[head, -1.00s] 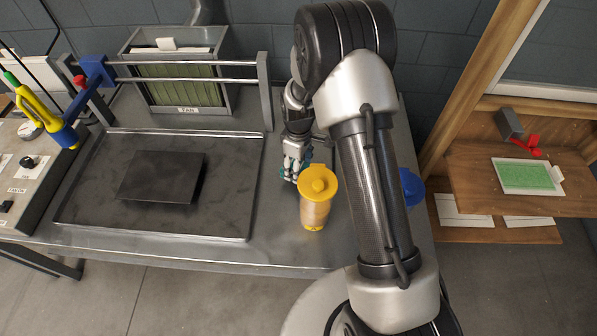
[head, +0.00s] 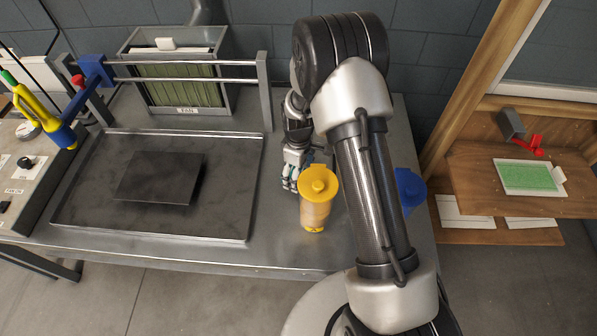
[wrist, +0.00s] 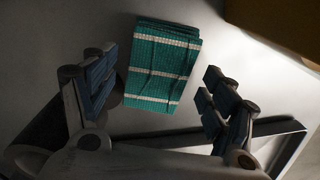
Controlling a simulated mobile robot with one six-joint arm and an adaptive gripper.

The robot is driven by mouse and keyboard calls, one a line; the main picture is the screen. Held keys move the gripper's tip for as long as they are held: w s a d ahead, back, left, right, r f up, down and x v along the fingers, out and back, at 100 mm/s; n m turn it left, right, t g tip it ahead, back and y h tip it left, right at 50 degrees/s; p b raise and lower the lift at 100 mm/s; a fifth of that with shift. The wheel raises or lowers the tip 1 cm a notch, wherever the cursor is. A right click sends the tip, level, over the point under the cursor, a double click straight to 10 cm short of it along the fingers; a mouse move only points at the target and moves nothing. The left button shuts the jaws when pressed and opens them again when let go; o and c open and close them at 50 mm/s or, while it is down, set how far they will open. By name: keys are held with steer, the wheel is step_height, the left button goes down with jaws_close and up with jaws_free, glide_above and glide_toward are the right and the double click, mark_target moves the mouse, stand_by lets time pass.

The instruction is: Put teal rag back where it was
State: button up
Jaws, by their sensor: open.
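The teal rag (wrist: 163,65) shows in the wrist view as a folded cloth with white stripes, lying flat on the grey table. It lies ahead of my gripper, between the lines of its two spread fingers and apart from both. My gripper (head: 291,181) is open and empty, pointing down over the table just left of the yellow-capped bottle. In the head view the rag is hidden by my gripper, my arm and the bottle.
The bottle (head: 316,210) stands upright close by my gripper. A blue-topped item (head: 408,187) is partly behind my arm. A metal tray (head: 240,205) with a dark block (head: 160,177) lies left. A filter box (head: 185,95) stands behind. Bare table lies between tray and bottle.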

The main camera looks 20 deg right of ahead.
step_height(320, 180, up, 21)
steer(key=s+m+p, duration=0.2)
steer(key=p, duration=0.2)
steer(key=s+r+m+t, duration=0.2)
steer(key=s+r+m, duration=0.1)
steer(key=s+r, duration=0.65)
steer(key=s+r+m+t, duration=0.1)
steer(key=s+r, duration=0.3)
steer(key=s, duration=0.4)
steer(key=s+r+m+t, duration=0.1)
steer(key=s+r+m, duration=0.2)
steer(key=s, duration=0.5)
steer(key=shift+s+r+m+t, duration=0.15)
steer(key=shift+r+m+t, duration=0.15)
steer(key=shift+r+m, duration=0.15)
steer(key=shift+f+b, duration=0.3)
steer(key=shift+b, duration=0.15)
